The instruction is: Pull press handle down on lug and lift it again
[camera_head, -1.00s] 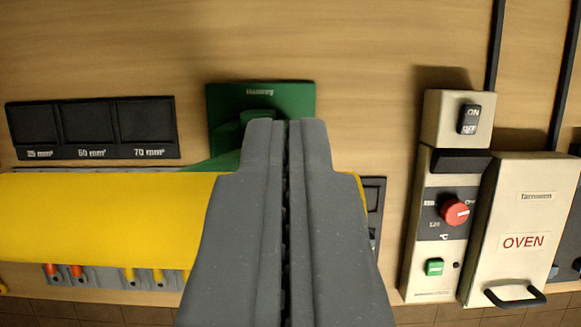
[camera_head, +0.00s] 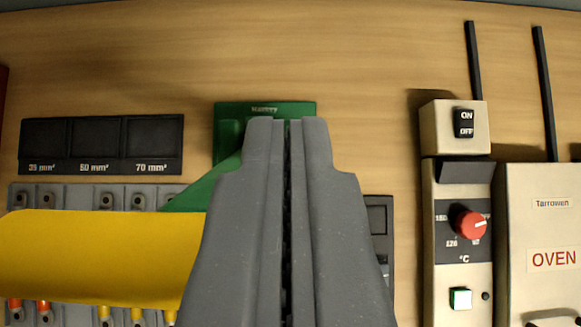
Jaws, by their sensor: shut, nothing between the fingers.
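The green press (camera_head: 225,112) stands against the wooden surface at upper middle, largely hidden behind my gripper. Its green lever arm (camera_head: 203,188) slopes down-left to a thick yellow handle (camera_head: 90,255), which lies level across the lower left. My gripper (camera_head: 287,120) points at the press, its two grey fingers together and nothing between them. The fingers overlap the right end of the handle in the picture; I cannot tell whether they touch it. No lug shows in the press, as its lower part is hidden.
At left are a black bin row (camera_head: 100,173) marked 35, 50 and 70 mm² and a grey rack (camera_head: 85,195) with lugs and coloured pieces. At right are a control box (camera_head: 445,225) with a red knob and an oven (camera_head: 550,220). Bare wood lies above.

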